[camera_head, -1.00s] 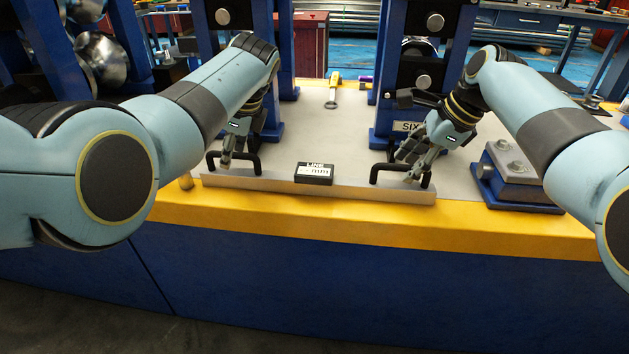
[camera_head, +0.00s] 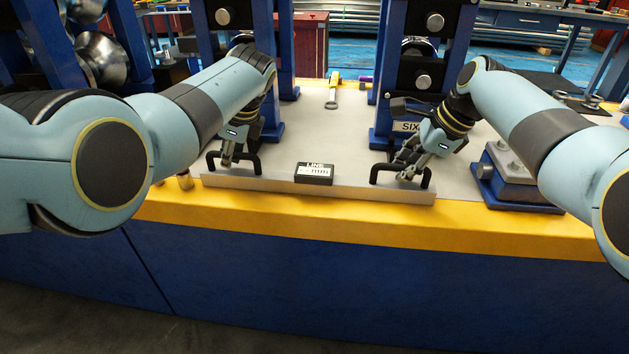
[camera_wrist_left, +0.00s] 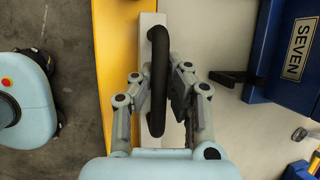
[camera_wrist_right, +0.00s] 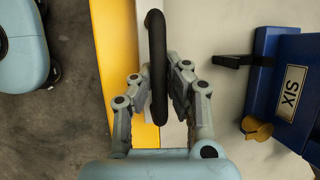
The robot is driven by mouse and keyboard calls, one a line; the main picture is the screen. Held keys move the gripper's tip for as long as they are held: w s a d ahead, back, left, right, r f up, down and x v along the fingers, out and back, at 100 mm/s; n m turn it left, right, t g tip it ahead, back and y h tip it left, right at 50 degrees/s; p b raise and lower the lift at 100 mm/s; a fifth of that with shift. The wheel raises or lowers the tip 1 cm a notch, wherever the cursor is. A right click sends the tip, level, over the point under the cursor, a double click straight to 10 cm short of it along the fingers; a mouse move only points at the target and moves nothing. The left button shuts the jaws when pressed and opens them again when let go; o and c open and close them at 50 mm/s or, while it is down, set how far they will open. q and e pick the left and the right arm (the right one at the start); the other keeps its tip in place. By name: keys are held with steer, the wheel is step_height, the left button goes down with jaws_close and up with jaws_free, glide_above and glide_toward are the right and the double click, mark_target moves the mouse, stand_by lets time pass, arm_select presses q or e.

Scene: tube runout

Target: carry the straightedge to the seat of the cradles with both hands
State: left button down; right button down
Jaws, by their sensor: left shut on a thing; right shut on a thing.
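The straightedge (camera_head: 262,187) is a long silver bar with two black handles and a small black label box (camera_head: 314,173) at its middle. It lies along the bench's front edge. My left gripper (camera_head: 228,162) is shut on the left handle (camera_wrist_left: 158,85). My right gripper (camera_head: 406,172) is shut on the right handle (camera_wrist_right: 158,65). A black bracket, perhaps a cradle, juts from the blue stand marked SEVEN in the left wrist view (camera_wrist_left: 232,76). A similar bracket juts from the stand marked SIX in the right wrist view (camera_wrist_right: 240,61).
The blue SIX stand (camera_head: 388,135) rises behind the bar's right part. A grey block on a blue base (camera_head: 517,180) stands right of the bar. A yellow-handled tool (camera_head: 333,92) lies farther back. The pale bench top between the stands is mostly clear.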

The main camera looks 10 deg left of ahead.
arm_select(q)
steer(key=shift+r, duration=0.1)
stand_by(0.4)
